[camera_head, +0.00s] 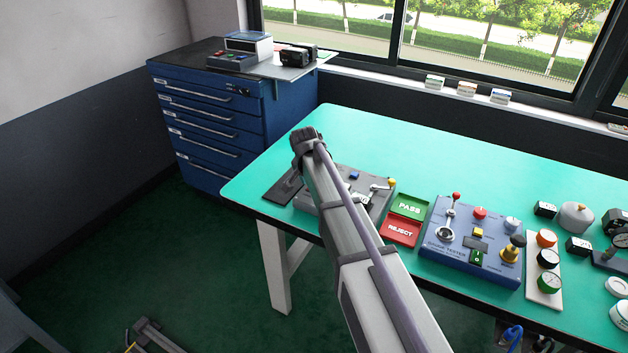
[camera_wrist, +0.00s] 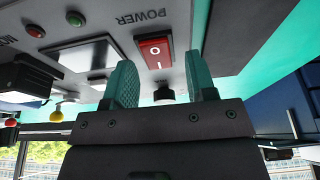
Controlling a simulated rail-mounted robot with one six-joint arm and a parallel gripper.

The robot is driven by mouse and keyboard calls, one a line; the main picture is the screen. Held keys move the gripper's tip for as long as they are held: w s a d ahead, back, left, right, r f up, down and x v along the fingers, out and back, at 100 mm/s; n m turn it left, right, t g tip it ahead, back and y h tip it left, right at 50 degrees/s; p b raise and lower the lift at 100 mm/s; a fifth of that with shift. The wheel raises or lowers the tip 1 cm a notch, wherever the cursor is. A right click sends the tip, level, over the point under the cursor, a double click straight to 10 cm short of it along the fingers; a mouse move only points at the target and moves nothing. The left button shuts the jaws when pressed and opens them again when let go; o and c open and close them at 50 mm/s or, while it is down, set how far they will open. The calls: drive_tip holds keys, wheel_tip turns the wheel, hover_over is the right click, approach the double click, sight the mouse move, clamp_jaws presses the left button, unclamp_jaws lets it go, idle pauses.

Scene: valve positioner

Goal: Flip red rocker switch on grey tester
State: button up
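The grey tester (camera_head: 378,205) lies on the green bench, partly hidden behind my arm in the head view. Its panel (camera_wrist: 217,35) fills the top of the wrist view, with the word POWER printed on it. The red rocker switch (camera_wrist: 154,53), marked O and I, sits in that panel beside the word. My gripper (camera_wrist: 161,66) is open, with its two teal fingers apart and nothing held between them. In the wrist view the fingertips appear on either side of the switch; I cannot tell whether they touch the panel. The switch is hidden in the head view.
A green PASS tray (camera_head: 409,206) and a red REJECT tray (camera_head: 401,233) lie right of the grey tester. A blue tester (camera_head: 447,262) with levers and knobs stands beyond them. Several gauges stand at the far right. The bench's back strip is clear.

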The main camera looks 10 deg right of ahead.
drive_tip(key=p+v, duration=1)
drive_tip(key=shift+r, duration=0.35)
drive_tip(key=shift+s+a, duration=0.1)
drive_tip(key=s+d+n+g+y, duration=0.1)
drive_tip(key=s+n, duration=0.7)
drive_tip(key=s, duration=1.8)
drive_tip(key=shift+s+d+f+g+y, duration=0.2)
drive_tip(key=shift+d+f+g+y, duration=0.2)
drive_tip(key=shift+g+y, duration=0.3)
